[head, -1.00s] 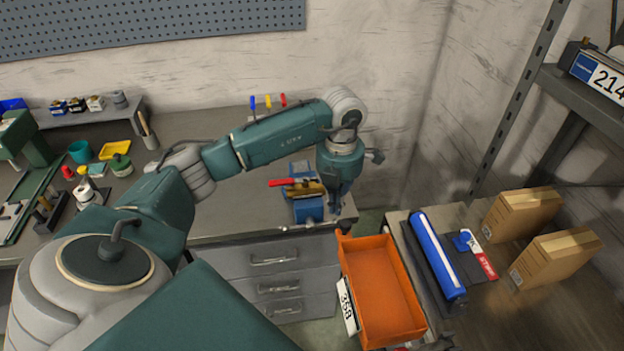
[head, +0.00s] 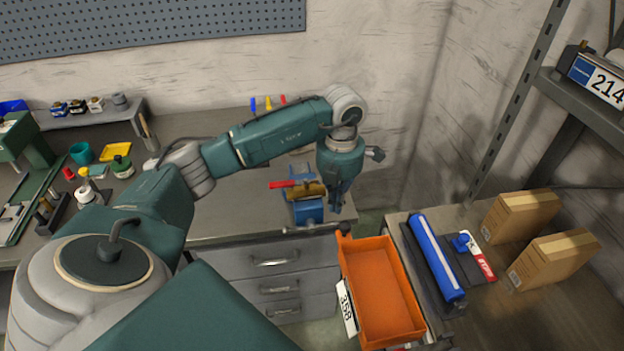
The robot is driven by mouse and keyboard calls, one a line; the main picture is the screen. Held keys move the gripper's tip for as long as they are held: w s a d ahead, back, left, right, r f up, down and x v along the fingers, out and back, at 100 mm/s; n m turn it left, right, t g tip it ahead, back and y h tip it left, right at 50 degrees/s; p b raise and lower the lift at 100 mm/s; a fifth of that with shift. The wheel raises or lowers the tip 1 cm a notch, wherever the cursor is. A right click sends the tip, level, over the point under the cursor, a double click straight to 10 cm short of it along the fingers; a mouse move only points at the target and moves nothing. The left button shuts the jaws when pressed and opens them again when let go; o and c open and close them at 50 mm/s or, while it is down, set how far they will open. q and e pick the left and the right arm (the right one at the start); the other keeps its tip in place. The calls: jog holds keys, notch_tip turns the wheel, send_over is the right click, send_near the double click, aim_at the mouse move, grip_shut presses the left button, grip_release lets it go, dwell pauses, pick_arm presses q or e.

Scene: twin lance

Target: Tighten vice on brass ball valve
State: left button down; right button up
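A blue vice (head: 308,211) stands at the right end of the workbench in the head view. The brass ball valve (head: 308,191) sits at the vice's jaws, and its red lever (head: 290,184) points left. My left gripper (head: 338,204) points down just right of the vice, close to it. Its fingers are small and dark here, and I cannot tell whether they are open or shut or touch the vice. The vice's handle cannot be made out clearly. My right gripper is not in view.
An orange bin (head: 381,290) stands in front of the bench's right end. Right of it are a blue roll (head: 436,258) and cardboard boxes (head: 521,216) on another surface. A metal shelf (head: 590,100) rises at right. Tools and jars crowd the bench's left side.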

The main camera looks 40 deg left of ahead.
pick_arm(q)
jog(key=shift+r, duration=0.1)
jog(key=shift+r+p, duration=0.3)
jog(key=shift+r, duration=0.15)
jog(key=shift+r, duration=0.1)
jog(key=shift+r, duration=0.4)
jog(key=shift+r+p, duration=0.1)
jog(key=shift+p, duration=0.2)
jog(key=shift+r, duration=0.4)
dwell(0.5)
jog(key=shift+r+p, duration=0.5)
